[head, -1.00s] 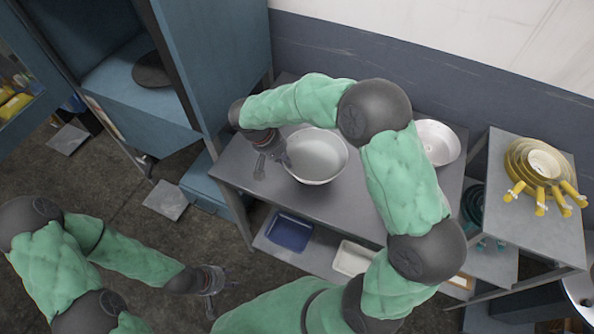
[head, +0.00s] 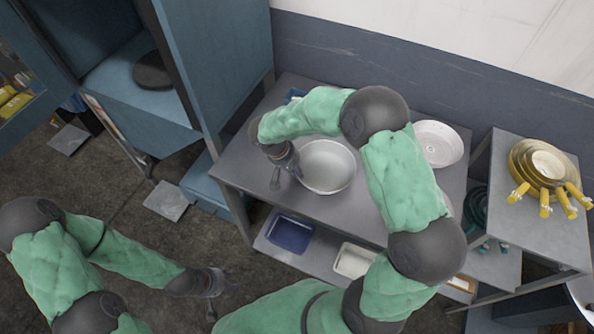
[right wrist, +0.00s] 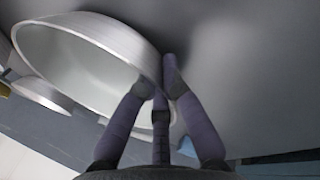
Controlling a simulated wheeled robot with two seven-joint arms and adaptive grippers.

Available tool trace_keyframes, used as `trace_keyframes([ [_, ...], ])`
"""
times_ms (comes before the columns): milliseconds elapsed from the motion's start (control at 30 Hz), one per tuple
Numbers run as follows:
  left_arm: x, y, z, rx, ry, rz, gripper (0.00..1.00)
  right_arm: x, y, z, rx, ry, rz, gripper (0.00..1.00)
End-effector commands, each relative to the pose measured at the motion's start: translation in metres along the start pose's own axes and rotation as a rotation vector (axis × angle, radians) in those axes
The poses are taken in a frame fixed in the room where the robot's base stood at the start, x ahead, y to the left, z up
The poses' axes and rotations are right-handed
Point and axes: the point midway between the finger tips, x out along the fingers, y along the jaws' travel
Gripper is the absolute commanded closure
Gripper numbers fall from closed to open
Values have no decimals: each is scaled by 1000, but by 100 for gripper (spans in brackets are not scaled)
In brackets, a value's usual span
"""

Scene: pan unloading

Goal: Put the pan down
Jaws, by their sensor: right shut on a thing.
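The pan (head: 326,168) is a round, pale metal vessel at the grey table (head: 238,165), left of my right forearm in the head view. My right gripper (head: 280,176) is at its left side. In the right wrist view the pan (right wrist: 95,50) fills the upper left, and the fingers of my right gripper (right wrist: 165,92) are shut on its rim. I cannot tell whether the pan's base touches the tabletop. My left gripper (head: 220,293) hangs at the lower left, away from the table, empty with its fingers apart.
A second pale pan (head: 437,144) stands at the table's right end. Yellow-handled pans (head: 543,167) are stacked on a side stand. A blue tray (head: 289,234) and a white tray (head: 354,261) lie on the lower shelf. A blue cabinet (head: 215,60) stands at left.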

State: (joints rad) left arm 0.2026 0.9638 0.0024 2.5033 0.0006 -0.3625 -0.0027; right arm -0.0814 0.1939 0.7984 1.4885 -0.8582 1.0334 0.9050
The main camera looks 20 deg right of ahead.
Motion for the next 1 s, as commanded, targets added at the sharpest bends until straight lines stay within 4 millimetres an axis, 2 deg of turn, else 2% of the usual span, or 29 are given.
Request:
trace_keyframes([
  [100,4,-1,0,0,0,0,60,3,-1,0,0,1,1,100],
  [200,3,-1,0,0,0,0,60,3,-1,0,-1,-1,0,70],
  [233,3,-1,0,0,0,0,60,3,-1,0,-1,-1,0,68],
  [667,0,0,0,0,0,0,60,0,0,0,-1,-1,0,68],
  [767,-2,1,0,0,0,0,60,-11,0,0,-1,2,1,68],
  [1000,-10,4,0,0,0,0,60,-59,0,0,0,3,-1,68],
])
